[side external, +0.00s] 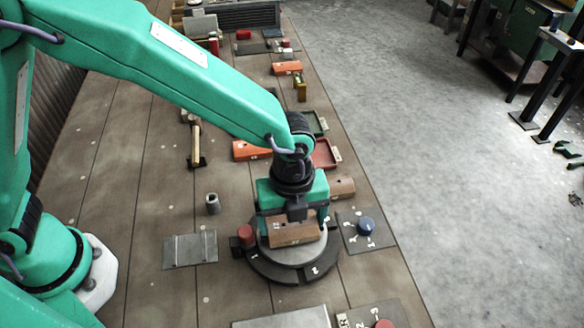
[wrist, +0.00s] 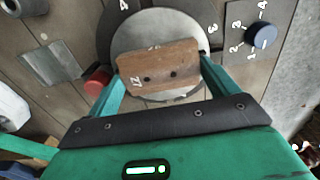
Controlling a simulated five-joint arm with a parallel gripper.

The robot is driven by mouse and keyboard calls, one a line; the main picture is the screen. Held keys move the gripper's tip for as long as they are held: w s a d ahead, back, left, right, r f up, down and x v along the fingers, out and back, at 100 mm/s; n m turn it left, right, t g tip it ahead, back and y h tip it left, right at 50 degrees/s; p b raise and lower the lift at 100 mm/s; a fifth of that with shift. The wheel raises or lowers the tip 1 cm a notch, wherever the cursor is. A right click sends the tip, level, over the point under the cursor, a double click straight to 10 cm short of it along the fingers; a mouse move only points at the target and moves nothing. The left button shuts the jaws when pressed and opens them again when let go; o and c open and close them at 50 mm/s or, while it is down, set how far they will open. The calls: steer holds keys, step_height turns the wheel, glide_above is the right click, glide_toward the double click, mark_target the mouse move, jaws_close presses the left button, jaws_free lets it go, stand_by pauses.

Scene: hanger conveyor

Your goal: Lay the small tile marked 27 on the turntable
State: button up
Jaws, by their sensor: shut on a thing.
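The small brown wooden tile (side external: 295,231), with two dark holes and a mark that looks like 27, is between the fingers of my gripper (side external: 294,224). In the wrist view the tile (wrist: 158,72) lies across the pale disc, and my gripper (wrist: 161,67) is shut on its two ends. The turntable (side external: 290,257) is a round grey disc in a dark numbered ring; its disc also shows in the wrist view (wrist: 150,25). The tile is over the disc, roughly level. I cannot tell whether it touches the disc. Part of the disc is hidden under it.
A red knob (side external: 246,235) stands at the ring's left edge. A blue dial (side external: 366,226) on a numbered plate is to the right. A grey plate (side external: 190,250) and a metal cylinder (side external: 213,203) are left. Red and orange trays and blocks lie behind.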

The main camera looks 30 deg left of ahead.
steer(key=o, duration=0.8)
steer(key=shift+o, duration=0.2)
steer(key=shift+r, duration=3.9)
steer(key=shift+a+r, duration=0.1)
steer(key=shift+a, duration=0.05)
steer(key=w+a+r+n+t, duration=0.1)
steer(key=a+r+n, duration=0.55)
steer(key=a, duration=0.25)
steer(key=s+a+r+n+t, duration=0.2)
steer(key=s+a+n, duration=0.3)
steer(key=a+n, duration=0.5)
steer(key=s+a+r+n+t, duration=0.2)
steer(key=s+a+n, duration=0.3)
steer(key=a+n, duration=0.5)
steer(key=shift+a+t, duration=0.3)
steer(key=shift+a, duration=0.1)
